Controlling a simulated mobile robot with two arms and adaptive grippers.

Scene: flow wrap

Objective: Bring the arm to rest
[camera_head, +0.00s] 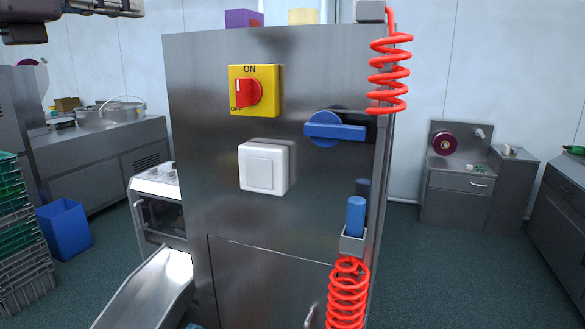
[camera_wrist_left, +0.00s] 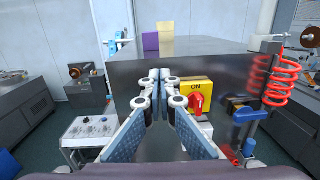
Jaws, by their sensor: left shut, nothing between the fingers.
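My left gripper (camera_wrist_left: 166,78) shows in the left wrist view with its two fingers drawn together at the tips, shut and empty. In the head view only a dark part of my left arm (camera_head: 25,32) and the gripper end (camera_head: 120,8) show at the top left edge, cut off by the frame. The gripper is up and to the left of the steel machine cabinet (camera_head: 205,140), and it appears to touch nothing. My right gripper is in neither view.
The cabinet carries a yellow and red on/off switch (camera_head: 248,92), a white switch (camera_head: 263,167), a blue lever (camera_head: 335,131) and red coiled hoses (camera_head: 388,75). A metal chute (camera_head: 150,290) stands at its left. Stacked crates (camera_head: 22,240) and a blue bin (camera_head: 65,228) are at far left.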

